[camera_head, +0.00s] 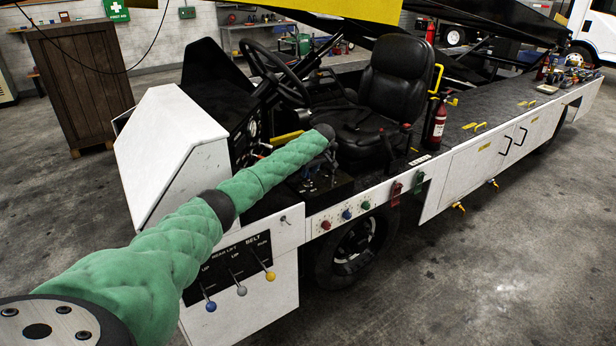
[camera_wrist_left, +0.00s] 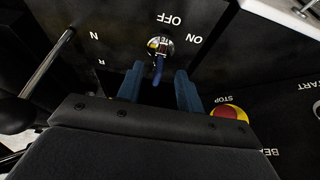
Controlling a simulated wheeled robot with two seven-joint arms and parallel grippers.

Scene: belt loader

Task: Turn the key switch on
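The key switch (camera_wrist_left: 160,46) is a round metal lock on a black panel in the left wrist view, with the words OFF and ON beside it, upside down. A blue key (camera_wrist_left: 158,68) sits in it and points down towards my left gripper (camera_wrist_left: 158,84). Its two blue fingers are apart, one on each side of the key's lower end, with a visible gap to each. In the head view my green-sleeved left arm reaches to the console (camera_head: 318,184) beside the seat; its fingers and the key are too small or hidden there. My right gripper is not in view.
A red stop button (camera_wrist_left: 228,112) with a yellow ring is close right of the fingers. A lever (camera_wrist_left: 46,64) rises on the left. In the head view, the steering wheel (camera_head: 275,75), black seat (camera_head: 392,92) and a fire extinguisher (camera_head: 436,124) surround the console.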

